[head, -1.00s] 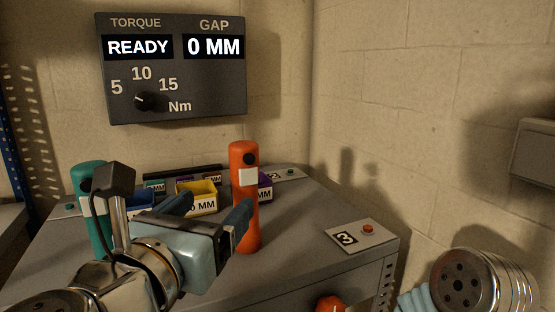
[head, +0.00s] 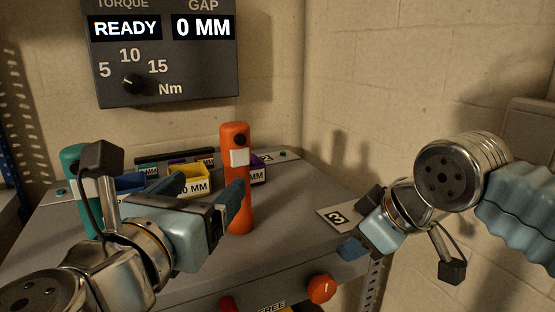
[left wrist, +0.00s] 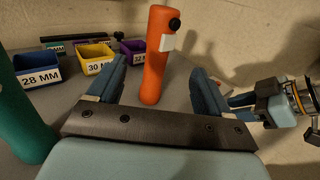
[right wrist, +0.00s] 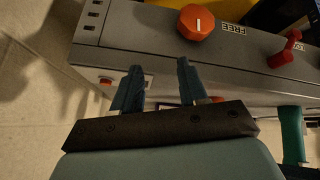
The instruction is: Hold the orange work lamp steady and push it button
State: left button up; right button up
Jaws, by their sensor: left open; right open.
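The orange work lamp (head: 237,190) stands upright on the grey bench, with a white label and a dark round button (head: 240,140) near its top. My left gripper (head: 207,192) is open beside the lamp in the head view. In the left wrist view the lamp (left wrist: 155,75) stands between and beyond the open fingers (left wrist: 160,88); contact is not visible. My right gripper (head: 358,230) is open and empty near the bench's front right corner. In the right wrist view its fingers (right wrist: 158,88) point at the bench's front edge.
A teal lamp (left wrist: 20,125) stands left of my left gripper. Labelled bins, including a yellow one (left wrist: 93,58), sit behind. A numbered plate (head: 331,216) lies at the bench's right. An orange-red knob (right wrist: 196,22) and red handle (right wrist: 287,50) are on the front. A READY panel (head: 165,85) hangs above.

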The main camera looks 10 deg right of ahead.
aim_at(240, 153)
pick_arm(q)
jog(key=x, duration=1.4)
jog(key=shift+a, duration=0.1)
pick_arm(e)
jog(key=s+a+r+m+t+y, duration=0.1)
jog(key=s+a+r+m+t, duration=0.1)
jog(key=a+r, duration=0.4)
jog(key=s+a+r+m+t+y, duration=0.1)
jog(key=a+r+m+t, duration=0.3)
jog(key=r, duration=0.8)
jog(key=s+a+m, duration=0.1)
jog(key=a+m, duration=0.1)
jog(key=a, duration=0.1)
jog(key=shift+a+r, duration=0.2)
jog(key=shift+r, duration=0.15)
pick_arm(q)
jog(key=c, duration=1.1)
jog(key=shift+c, duration=0.8)
pick_arm(e)
jog(key=shift+c, duration=0.4)
grip_shut()
